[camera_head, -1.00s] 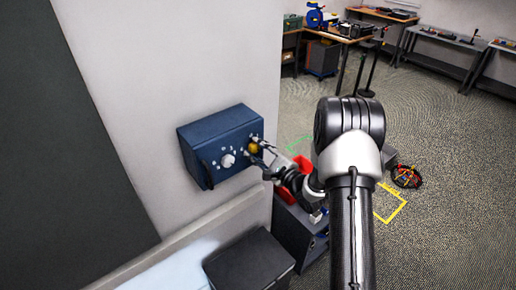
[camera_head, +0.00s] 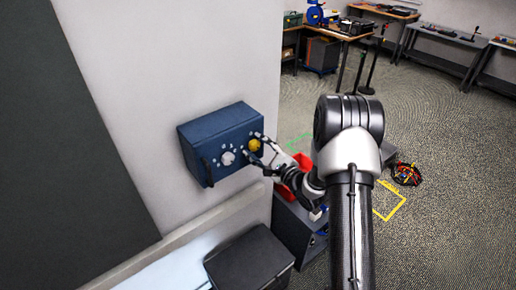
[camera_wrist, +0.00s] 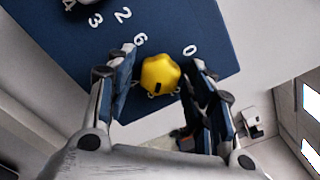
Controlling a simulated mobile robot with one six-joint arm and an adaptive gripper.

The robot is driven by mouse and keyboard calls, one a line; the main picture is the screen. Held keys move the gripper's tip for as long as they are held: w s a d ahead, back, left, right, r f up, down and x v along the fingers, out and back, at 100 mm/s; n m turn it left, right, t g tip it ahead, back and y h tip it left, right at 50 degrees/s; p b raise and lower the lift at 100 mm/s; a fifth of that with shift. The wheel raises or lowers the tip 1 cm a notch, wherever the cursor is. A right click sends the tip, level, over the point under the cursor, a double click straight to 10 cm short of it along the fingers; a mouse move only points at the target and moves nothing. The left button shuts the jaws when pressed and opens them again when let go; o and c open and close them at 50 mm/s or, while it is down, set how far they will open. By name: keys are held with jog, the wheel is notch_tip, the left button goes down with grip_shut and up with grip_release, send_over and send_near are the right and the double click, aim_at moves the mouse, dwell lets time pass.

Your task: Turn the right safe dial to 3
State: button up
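The blue safe (camera_head: 215,128) is on the wall, with a white left dial (camera_head: 227,159) and a yellow right dial (camera_head: 254,146). In the wrist view the yellow dial (camera_wrist: 161,74) has a dark mark on its lower part, toward a digit that is mostly hidden. Digits such as 0, 6, 2 and 3 show on the safe face. My gripper (camera_head: 254,148) is open at the right dial. In the wrist view my gripper (camera_wrist: 162,72) has one finger on each side of the dial, with gaps visible; I see no contact.
A dark box (camera_head: 250,262) stands below the safe. A red bin (camera_head: 297,175) on a grey cabinet is behind my gripper. A pale ledge runs along the wall under the safe. Workbenches stand far off at the back, with open floor before them.

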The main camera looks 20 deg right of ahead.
jog(key=shift+o, duration=0.2)
jog(key=v, duration=1.2)
jog(key=s+a+r+n+g+h+b, duration=0.4)
jog(key=s+n+g+h+b, duration=0.5)
jog(key=n, duration=0.6)
jog(key=s+a+f+n+g+y+b, duration=0.1)
jog(key=s+a+n, duration=0.3)
jog(key=s, duration=0.5)
jog(key=s+a+f+n+g+y+b, duration=0.1)
jog(key=s+a+n+g+y+b, duration=0.1)
jog(key=s, duration=0.8)
jog(key=a+n+b, duration=0.1)
jog(key=a+n, duration=0.1)
jog(key=a, duration=0.1)
jog(key=shift+s+a+g+b, duration=0.2)
jog(key=shift+a+g+b, duration=0.1)
jog(key=shift+a+b, duration=0.1)
